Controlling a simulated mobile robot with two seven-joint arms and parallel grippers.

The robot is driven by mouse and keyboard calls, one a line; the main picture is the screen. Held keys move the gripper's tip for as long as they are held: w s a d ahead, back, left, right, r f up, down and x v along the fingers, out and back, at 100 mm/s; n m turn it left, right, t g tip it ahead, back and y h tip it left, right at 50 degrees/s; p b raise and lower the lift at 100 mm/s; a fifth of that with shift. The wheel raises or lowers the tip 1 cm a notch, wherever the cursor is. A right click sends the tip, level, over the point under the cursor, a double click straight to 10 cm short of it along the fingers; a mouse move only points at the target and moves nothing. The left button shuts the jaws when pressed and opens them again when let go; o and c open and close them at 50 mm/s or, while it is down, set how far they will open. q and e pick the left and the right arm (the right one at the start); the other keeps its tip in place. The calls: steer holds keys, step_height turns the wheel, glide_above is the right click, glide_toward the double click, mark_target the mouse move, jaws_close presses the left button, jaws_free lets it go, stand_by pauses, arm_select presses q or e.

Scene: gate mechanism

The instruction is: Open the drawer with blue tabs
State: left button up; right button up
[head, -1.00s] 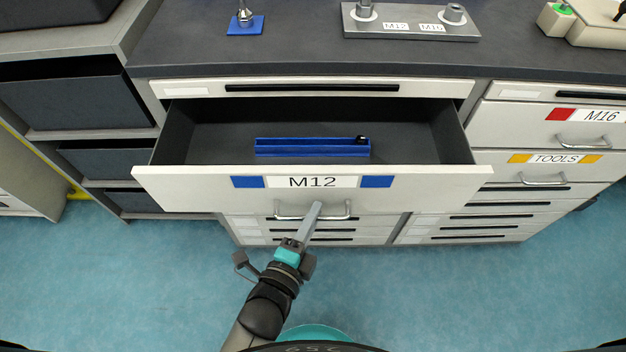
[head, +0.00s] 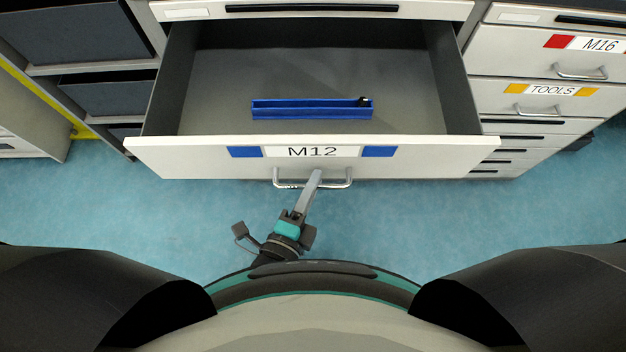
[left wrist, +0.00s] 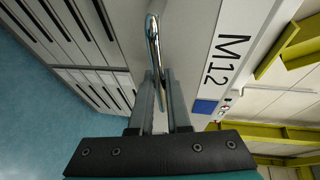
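The white drawer (head: 430,157) labelled M12 carries a blue tab on the left (head: 244,152) and a blue tab on the right (head: 378,151). It stands far out from the cabinet and its grey inside shows. Its metal bar handle (head: 338,184) is on the front below the label. My left gripper (head: 316,176) reaches it from below. In the left wrist view, the two fingers (left wrist: 160,82) are closed around the handle (left wrist: 152,40), near one end of the view's visible bar. My right gripper is not in view.
A blue holder (head: 310,112) with a small black part lies in the drawer. At right are shut drawers labelled M16 (head: 480,52) and TOOLS (head: 490,98). Dark bins (head: 70,35) stand at left. Blue floor (head: 120,215) is clear before the cabinet.

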arm_select(q)
steer(key=shift+o, duration=0.8)
steer(key=shift+s, duration=0.1)
steer(key=p+v, duration=0.1)
steer(key=v, duration=1.4)
steer(key=shift+a, duration=0.1)
steer(key=s+a+f+n+g+y, duration=0.2)
steer(key=f+n, duration=0.4)
steer(key=f, duration=0.5)
steer(key=s+a+f+n+g+y, duration=0.2)
steer(key=s+a+f+n+g, duration=0.2)
steer(key=f, duration=0.7)
steer(key=s+a+f+n+g+y, duration=0.2)
steer(key=a+f+n+g, duration=0.5)
steer(key=f, duration=0.5)
steer(key=shift+s+n+g+b, duration=0.45)
steer(key=shift+s+n, duration=0.1)
steer(key=shift+n, duration=0.55)
